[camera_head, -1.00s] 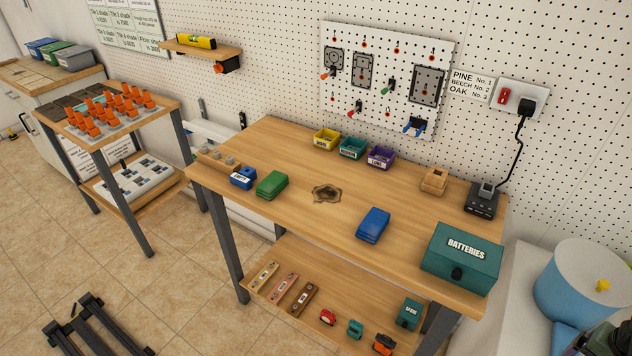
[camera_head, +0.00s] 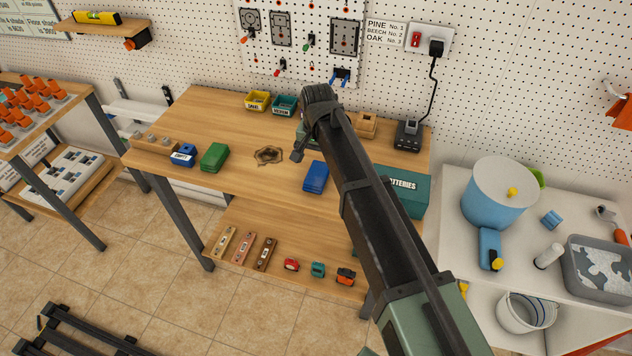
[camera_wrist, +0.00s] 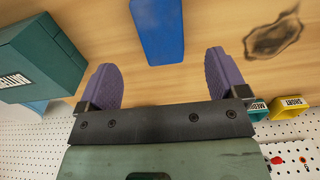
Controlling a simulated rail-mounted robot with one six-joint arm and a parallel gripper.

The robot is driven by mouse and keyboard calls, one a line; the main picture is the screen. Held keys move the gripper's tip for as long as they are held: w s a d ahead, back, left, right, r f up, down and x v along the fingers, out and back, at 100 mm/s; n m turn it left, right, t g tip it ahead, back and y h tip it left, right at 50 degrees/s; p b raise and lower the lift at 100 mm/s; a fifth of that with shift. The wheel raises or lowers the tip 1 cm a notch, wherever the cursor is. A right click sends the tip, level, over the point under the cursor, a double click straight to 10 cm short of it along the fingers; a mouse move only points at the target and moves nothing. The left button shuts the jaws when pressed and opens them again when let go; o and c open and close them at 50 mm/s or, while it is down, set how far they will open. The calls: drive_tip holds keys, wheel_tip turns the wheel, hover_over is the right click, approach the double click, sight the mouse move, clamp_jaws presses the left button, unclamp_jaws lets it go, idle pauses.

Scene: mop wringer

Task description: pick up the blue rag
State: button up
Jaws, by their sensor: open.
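The blue rag (camera_head: 316,177) is a flat folded block lying on the wooden workbench, right of a dark scorched patch. It also shows in the wrist view (camera_wrist: 158,28), at the top centre. The rag lies beyond the fingertips, roughly in line with the gap, apart from both fingers. In the head view my arm reaches over the bench, and its end is behind and above the rag; the fingers cannot be made out clearly there.
A green folded cloth (camera_head: 214,157) lies left of the scorched patch (camera_head: 268,155). The teal batteries box (camera_head: 406,192) stands right of the rag, partly behind my arm. Small bins (camera_head: 257,101) and a charger (camera_head: 408,136) line the back. Bench around the rag is clear.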

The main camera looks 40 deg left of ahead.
sight(317, 171)
wheel_tip(317, 171, down, 8)
drive_tip(key=b, duration=0.6)
drive_tip(key=shift+w+a, duration=0.1)
drive_tip(key=shift+a, duration=0.05)
drive_tip(key=shift+r, duration=0.3)
drive_tip(key=c, duration=1)
drive_tip(key=shift+r, duration=0.1)
wheel_tip(317, 171, up, 20)
drive_tip(key=p, duration=2)
